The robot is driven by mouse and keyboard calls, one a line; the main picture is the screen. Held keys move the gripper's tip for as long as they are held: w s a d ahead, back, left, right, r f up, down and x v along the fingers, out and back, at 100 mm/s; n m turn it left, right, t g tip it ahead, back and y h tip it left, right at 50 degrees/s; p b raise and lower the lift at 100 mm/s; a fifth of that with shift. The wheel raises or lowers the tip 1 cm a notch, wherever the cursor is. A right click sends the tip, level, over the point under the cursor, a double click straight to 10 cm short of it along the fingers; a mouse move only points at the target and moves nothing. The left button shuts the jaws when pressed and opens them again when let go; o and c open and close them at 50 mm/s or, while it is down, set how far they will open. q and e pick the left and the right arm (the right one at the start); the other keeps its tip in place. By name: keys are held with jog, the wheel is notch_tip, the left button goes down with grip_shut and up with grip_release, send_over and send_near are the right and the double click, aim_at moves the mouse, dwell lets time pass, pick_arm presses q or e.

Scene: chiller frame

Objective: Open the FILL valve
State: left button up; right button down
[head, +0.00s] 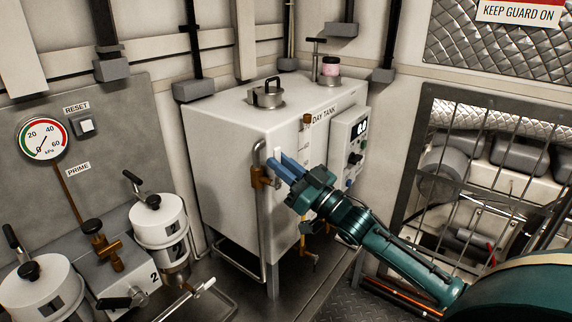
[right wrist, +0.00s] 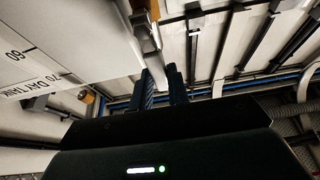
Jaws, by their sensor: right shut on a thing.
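A brass valve (head: 261,178) sits on a bent grey pipe at the near front corner of the white day tank (head: 222,150). No FILL label is legible on it. My right gripper (head: 279,163) reaches in from the lower right, its blue fingers shut on the valve's pale lever (head: 277,152). The lever stands roughly upright beside the tank and is partly hidden by the fingers. In the right wrist view, the lever (right wrist: 150,58) runs down to between the fingertips (right wrist: 160,82). My left gripper is not in view.
A control box (head: 348,145) is on the tank's right face, behind my gripper. White canisters (head: 159,220) and a brass fitting (head: 103,243) stand at the left. A pressure gauge (head: 43,138) is on the wall panel. A guard grille (head: 470,185) stands to the right.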

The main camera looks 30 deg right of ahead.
jog(key=shift+s+a+n+g+y, duration=0.1)
jog(key=shift+a+n+g+y, duration=0.2)
jog(key=shift+n+y, duration=0.35)
jog(key=c, duration=1.3)
grip_release()
jog(key=shift+c, duration=0.2)
jog(key=b+v, duration=0.1)
jog(key=v, duration=1.2)
jog(key=shift+b, duration=0.3)
jog(key=shift+s, duration=0.1)
